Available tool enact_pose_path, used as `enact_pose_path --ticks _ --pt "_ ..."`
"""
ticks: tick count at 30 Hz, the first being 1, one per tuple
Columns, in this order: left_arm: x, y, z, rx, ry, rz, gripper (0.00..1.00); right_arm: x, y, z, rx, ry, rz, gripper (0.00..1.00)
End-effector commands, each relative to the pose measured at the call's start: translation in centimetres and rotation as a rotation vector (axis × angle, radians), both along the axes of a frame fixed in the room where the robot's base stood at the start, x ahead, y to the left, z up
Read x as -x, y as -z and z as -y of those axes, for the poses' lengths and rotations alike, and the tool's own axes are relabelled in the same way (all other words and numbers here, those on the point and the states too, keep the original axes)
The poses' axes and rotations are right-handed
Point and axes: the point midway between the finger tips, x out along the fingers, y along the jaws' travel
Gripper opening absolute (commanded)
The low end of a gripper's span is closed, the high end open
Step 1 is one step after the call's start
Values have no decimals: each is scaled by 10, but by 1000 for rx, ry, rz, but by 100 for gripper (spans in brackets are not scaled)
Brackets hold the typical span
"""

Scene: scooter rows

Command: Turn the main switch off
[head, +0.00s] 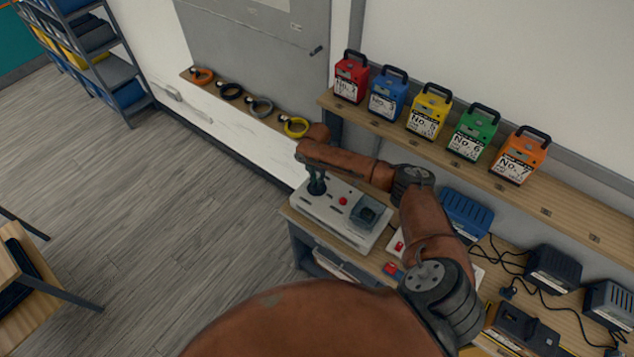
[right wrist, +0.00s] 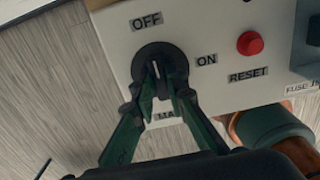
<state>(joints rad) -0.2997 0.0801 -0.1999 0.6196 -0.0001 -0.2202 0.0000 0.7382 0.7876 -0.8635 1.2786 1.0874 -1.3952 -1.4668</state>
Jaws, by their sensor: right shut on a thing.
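The main switch is a round black knob (right wrist: 160,58) on a pale panel (right wrist: 200,20). Its white mark stands nearly upright in the right wrist view, towards the OFF label (right wrist: 146,21) rather than the ON label (right wrist: 206,60). My right gripper (right wrist: 158,84) is shut on the knob, a green finger on each side. In the head view the right gripper (head: 317,186) reaches down onto the left end of the switch box (head: 335,228), hiding most of the knob. My left gripper is not in view.
A red reset button (right wrist: 250,43) and a fuse holder (head: 368,212) sit right of the switch. Several numbered battery packs (head: 428,112) stand on the shelf behind. Chargers (head: 553,268) and cables lie at right.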

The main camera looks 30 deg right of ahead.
Motion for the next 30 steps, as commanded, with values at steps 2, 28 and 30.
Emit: enact_pose_path --ticks 2,28,30 --pt "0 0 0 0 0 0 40 0 0 -2 -2 -6 0 0" --pt "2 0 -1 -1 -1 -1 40 0 -2 0 0 -4 1 30" --pt "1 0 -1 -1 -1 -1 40 -1 -8 0 -1 -4 2 30"
